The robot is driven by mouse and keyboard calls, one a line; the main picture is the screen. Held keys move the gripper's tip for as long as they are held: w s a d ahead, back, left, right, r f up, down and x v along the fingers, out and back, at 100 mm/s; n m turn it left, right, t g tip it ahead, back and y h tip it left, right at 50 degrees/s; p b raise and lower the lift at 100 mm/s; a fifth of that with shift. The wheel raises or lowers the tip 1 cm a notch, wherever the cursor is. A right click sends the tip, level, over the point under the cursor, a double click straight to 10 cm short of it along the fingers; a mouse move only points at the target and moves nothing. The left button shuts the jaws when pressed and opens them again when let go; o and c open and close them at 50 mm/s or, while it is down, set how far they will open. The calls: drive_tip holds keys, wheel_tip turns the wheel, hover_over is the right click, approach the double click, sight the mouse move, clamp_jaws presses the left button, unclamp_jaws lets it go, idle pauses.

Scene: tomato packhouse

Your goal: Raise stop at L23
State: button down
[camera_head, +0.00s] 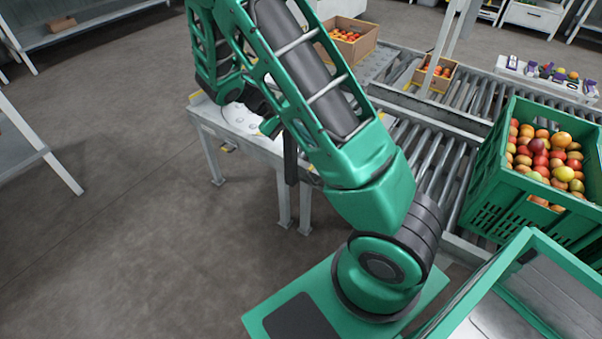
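No stop and no L23 label can be made out in the head view. The roller conveyor (452,160) runs behind and to the right of my green arm, which covers part of it. A white-topped table (238,118) stands at the conveyor's left end, with small pale parts and yellow marks that are too small to identify. My arm reaches up and left across the view, over this table.
A green crate (484,205) full of tomatoes stands at the right. Wooden boxes with tomatoes stand by the conveyor, one at the back (368,45) and one smaller (446,83). A side table (503,66) holds small purple items. The floor (130,230) at left is clear.

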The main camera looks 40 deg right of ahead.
drive_tip(key=w+a+f+n+t+h, duration=0.2)
drive_tip(key=a+f+n+t+h, duration=0.1)
drive_tip(key=f, duration=0.5)
drive_tip(key=w+a+f+n+t+h, duration=0.2)
drive_tip(key=f+h, duration=0.3)
drive_tip(key=f, duration=0.3)
drive_tip(key=w+a+f+n+t+h, duration=0.3)
drive_tip(key=a+f+n+h, duration=0.1)
drive_tip(key=f, duration=0.4)
drive_tip(key=shift+w+a+n+t, duration=0.3)
drive_tip(key=shift+a+n, duration=0.1)
drive_tip(key=shift+n, duration=0.1)
drive_tip(key=shift+d, duration=0.1)
drive_tip(key=s+d+r, duration=0.2)
drive_tip(key=d+r, duration=0.1)
drive_tip(key=d, duration=0.7)
drive_tip(key=shift+d+r, duration=0.35)
drive_tip(key=shift+d, duration=0.05)
drive_tip(key=shift+a+r, duration=0.1)
